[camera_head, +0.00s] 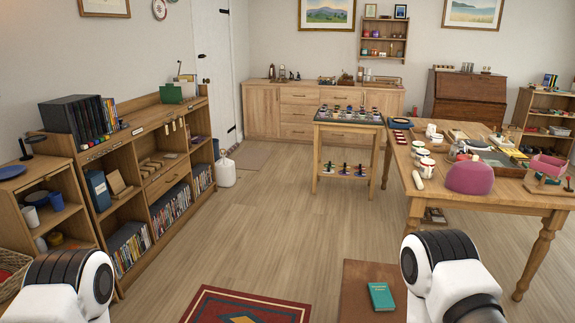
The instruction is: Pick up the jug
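A white jug-like container (225,173) stands upright on the wooden floor, just right of the far end of the low shelf unit. It is small in the picture, and its handle is hard to make out. Nothing is touching it from my side. My two arms show only as white and black links at the bottom left and bottom right edges. Neither gripper is in view.
A wooden shelf unit (152,182) with DVDs runs along the left. A wooden table (490,190) with many items stands at right, and a small display table (347,124) in the middle back. A red rug (245,306) lies in front. The central floor (280,230) is clear.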

